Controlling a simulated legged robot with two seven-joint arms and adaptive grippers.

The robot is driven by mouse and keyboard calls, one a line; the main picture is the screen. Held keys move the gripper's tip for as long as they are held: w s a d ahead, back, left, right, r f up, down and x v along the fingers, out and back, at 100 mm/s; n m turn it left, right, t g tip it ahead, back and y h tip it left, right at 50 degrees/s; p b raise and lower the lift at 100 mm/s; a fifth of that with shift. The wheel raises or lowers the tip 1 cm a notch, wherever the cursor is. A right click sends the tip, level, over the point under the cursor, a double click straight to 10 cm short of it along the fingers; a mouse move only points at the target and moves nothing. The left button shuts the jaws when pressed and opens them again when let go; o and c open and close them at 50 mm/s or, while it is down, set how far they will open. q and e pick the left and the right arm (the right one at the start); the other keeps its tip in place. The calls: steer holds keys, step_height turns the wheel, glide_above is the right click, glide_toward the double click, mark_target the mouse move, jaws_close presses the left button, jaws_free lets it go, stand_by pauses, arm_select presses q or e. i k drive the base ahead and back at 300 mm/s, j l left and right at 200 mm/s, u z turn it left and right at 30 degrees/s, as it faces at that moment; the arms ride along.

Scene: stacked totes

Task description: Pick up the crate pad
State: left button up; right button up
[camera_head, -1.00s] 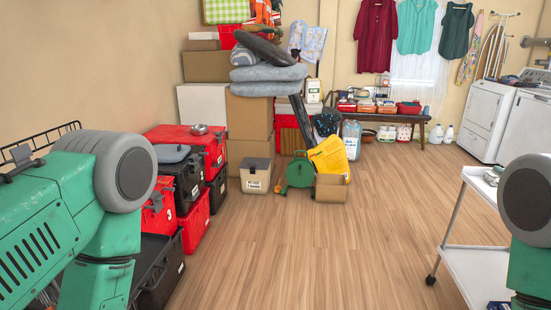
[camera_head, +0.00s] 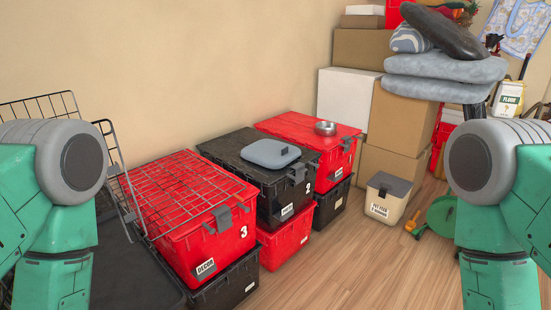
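No label marks the crate pad. A flat, rounded grey-blue piece (camera_head: 270,153) lies on the lid of the black tote numbered 2 (camera_head: 225,150), in the middle of the head view. Thick grey cushions (camera_head: 445,68) are stacked on cardboard boxes at the upper right; I cannot tell from looks alone which is the pad. Only the green upper parts of my two arms show, at the left and right edges.
A metal bowl (camera_head: 325,128) sits on another red tote (camera_head: 340,150). A beige bin (camera_head: 386,198) stands on the wooden floor, which is clear in front.

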mark_target(267, 153)
steer(key=i+l+z, duration=0.35)
steer(key=i, duration=0.25)
steer(key=i+z, duration=0.3)
steer(key=i, duration=0.3)
